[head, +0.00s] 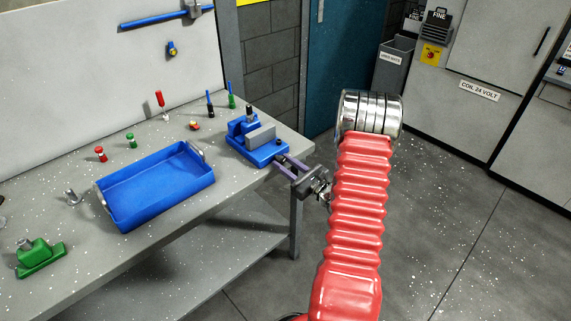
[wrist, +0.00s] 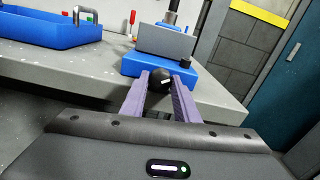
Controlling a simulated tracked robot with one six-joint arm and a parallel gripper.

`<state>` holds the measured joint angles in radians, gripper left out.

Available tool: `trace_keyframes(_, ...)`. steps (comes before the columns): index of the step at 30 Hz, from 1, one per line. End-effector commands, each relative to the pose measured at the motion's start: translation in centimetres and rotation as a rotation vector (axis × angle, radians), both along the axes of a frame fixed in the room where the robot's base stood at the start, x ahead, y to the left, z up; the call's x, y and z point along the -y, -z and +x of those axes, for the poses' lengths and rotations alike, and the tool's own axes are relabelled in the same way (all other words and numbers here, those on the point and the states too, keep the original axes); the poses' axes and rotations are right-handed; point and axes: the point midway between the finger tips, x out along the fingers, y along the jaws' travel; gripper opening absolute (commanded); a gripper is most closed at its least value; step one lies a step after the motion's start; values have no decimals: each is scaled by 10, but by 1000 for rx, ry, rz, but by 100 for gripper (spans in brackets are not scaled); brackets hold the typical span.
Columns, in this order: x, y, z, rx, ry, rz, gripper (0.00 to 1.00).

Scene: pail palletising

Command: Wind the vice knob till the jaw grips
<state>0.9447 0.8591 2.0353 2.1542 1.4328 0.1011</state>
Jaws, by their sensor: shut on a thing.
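The blue vice (head: 238,140) stands at the right end of the bench, with a grey jaw block (head: 261,136) on it; both also show in the wrist view, the vice (wrist: 203,76) below the grey jaw (wrist: 165,42). A dark upright cylinder (head: 249,112) rises behind the grey jaw; its lower part is hidden, so I cannot tell whether the jaw touches it. My gripper (head: 281,162) reaches in from the right, its purple fingers shut on the black knob (wrist: 160,80) at the vice's front. A white mark on the knob points slightly up to the right.
A blue tray (head: 155,190) lies left of the vice. Small red and green pieces (head: 100,154), a red-handled tool (head: 160,101) and a green fixture (head: 40,258) stand on the grey bench (head: 190,226). Open floor (head: 440,220) lies right of the bench.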

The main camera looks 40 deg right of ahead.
Motion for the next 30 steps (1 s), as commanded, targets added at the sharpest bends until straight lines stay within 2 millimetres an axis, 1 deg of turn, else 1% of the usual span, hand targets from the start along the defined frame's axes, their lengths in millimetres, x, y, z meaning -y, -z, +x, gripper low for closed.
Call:
trace_keyframes(12,0,0,0,-6,0,228,5)
trace_keyframes(23,0,0,0,-7,0,248,5)
trace_keyframes(24,0,0,0,-7,0,248,30)
trace_keyframes(30,0,0,0,-7,1,247,44)
